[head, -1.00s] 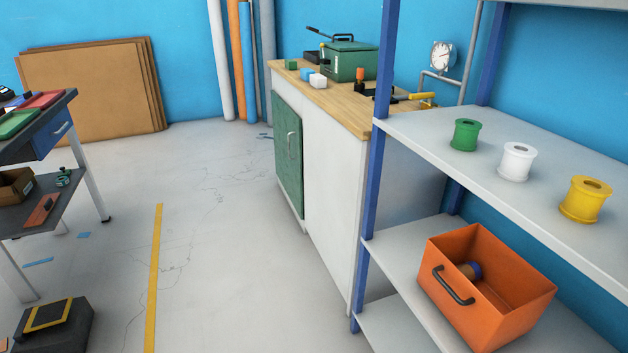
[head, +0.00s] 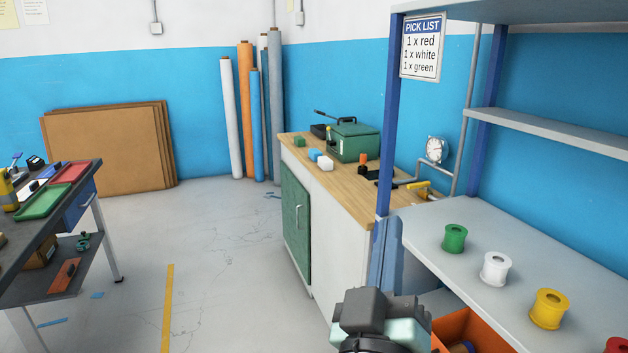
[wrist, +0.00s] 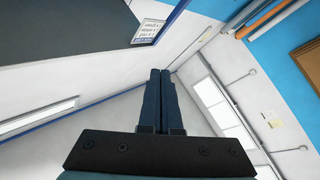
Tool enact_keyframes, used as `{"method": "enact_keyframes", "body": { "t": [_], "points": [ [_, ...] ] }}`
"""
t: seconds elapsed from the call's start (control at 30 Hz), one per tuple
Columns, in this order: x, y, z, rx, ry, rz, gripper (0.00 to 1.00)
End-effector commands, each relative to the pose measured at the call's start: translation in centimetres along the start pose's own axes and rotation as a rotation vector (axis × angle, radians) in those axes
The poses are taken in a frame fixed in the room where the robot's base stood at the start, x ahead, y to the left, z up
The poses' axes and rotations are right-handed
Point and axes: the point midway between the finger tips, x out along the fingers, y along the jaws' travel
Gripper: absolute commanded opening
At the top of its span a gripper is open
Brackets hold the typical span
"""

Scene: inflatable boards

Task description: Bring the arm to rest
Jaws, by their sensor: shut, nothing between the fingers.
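My gripper (wrist: 160,100) shows in the wrist view with its two dark fingers side by side and closed, nothing between them. In the head view part of my arm stands at the bottom centre, in front of the shelf unit's left post. The fingers also show there as a blue-grey upright shape (head: 386,262), pointing up. My gripper is in free air and holds no object.
The shelf unit (head: 425,220) at right bears green (head: 455,238), white (head: 495,268) and yellow (head: 549,308) spools, with an orange bin (head: 462,330) below. A wooden-topped counter (head: 345,193) stands behind. A workbench (head: 60,222) is at left.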

Motion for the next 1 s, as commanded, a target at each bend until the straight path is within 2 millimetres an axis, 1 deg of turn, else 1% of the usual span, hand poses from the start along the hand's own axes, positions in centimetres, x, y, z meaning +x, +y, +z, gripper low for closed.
{"method": "enact_keyframes", "body": {
  "t": [0.03,0.07,0.1,0.17,0.2,0.27,0.3,0.4,0.5,0.6,0.67,1.0],
  "points": [
    [1.3,2.4,-5.2,0.070,0.055,0.010,0.00],
    [1.6,3.2,-7.3,0.111,0.083,0.012,0.00],
    [2.0,4.4,-10.2,0.166,0.122,0.013,0.00],
    [2.4,6.2,-14.4,0.248,0.181,0.010,0.00],
    [2.5,7.4,-17.3,0.303,0.222,0.006,0.00],
    [2.5,9.1,-21.4,0.382,0.282,-0.005,0.00],
    [2.4,10.2,-24.0,0.432,0.320,-0.014,0.00],
    [1.9,12.6,-29.4,0.540,0.406,-0.042,0.00],
    [1.2,14.3,-33.0,0.615,0.469,-0.067,0.00],
    [0.7,15.1,-35.0,0.660,0.505,-0.085,0.00],
    [0.4,15.3,-35.5,0.673,0.516,-0.091,0.00],
    [0.4,15.4,-35.6,0.676,0.518,-0.092,0.00]
  ]
}}
